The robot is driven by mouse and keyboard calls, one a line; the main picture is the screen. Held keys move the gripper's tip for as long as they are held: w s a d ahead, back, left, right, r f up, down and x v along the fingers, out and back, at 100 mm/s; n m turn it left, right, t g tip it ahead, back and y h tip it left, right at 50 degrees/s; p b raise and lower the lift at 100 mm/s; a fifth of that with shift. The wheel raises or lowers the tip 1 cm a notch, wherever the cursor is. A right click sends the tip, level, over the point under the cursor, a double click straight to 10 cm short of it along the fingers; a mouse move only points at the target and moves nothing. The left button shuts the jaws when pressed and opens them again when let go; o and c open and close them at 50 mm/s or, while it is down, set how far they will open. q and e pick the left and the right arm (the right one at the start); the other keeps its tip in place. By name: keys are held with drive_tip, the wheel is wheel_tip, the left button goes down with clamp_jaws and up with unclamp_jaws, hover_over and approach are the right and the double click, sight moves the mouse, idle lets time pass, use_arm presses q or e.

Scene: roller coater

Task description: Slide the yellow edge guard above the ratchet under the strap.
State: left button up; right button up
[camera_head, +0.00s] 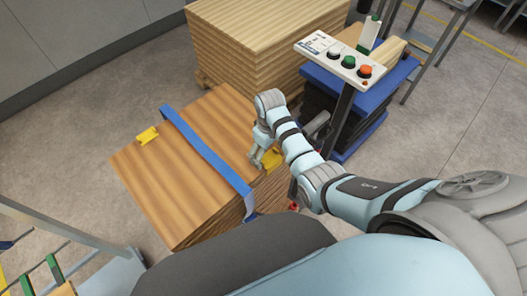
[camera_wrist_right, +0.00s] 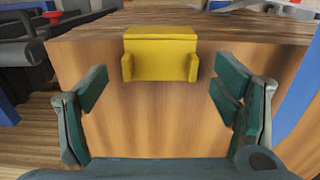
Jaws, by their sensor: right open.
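A yellow edge guard (camera_head: 271,159) sits on the top edge of the wooden stack (camera_head: 190,170), on the side by my right arm. In the right wrist view this guard (camera_wrist_right: 160,55) hangs over the top edge and front face. The blue strap (camera_head: 208,152) runs across the stack top and down its near side; it also shows at the right of the wrist view (camera_wrist_right: 300,95), apart from the guard. My right gripper (camera_head: 258,158) is open and empty; in the wrist view its fingers (camera_wrist_right: 160,92) stand left and right of the guard, not touching it. I cannot make out the ratchet. My left gripper is out of view.
A second yellow guard (camera_head: 148,135) sits on the stack's far left edge. A taller wood stack (camera_head: 250,50) stands behind. A control panel (camera_head: 340,60) on a post and a blue lift table (camera_head: 365,95) stand right of the arm. Floor left of the stack is clear.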

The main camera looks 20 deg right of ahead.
drive_tip(key=shift+f, duration=0.3)
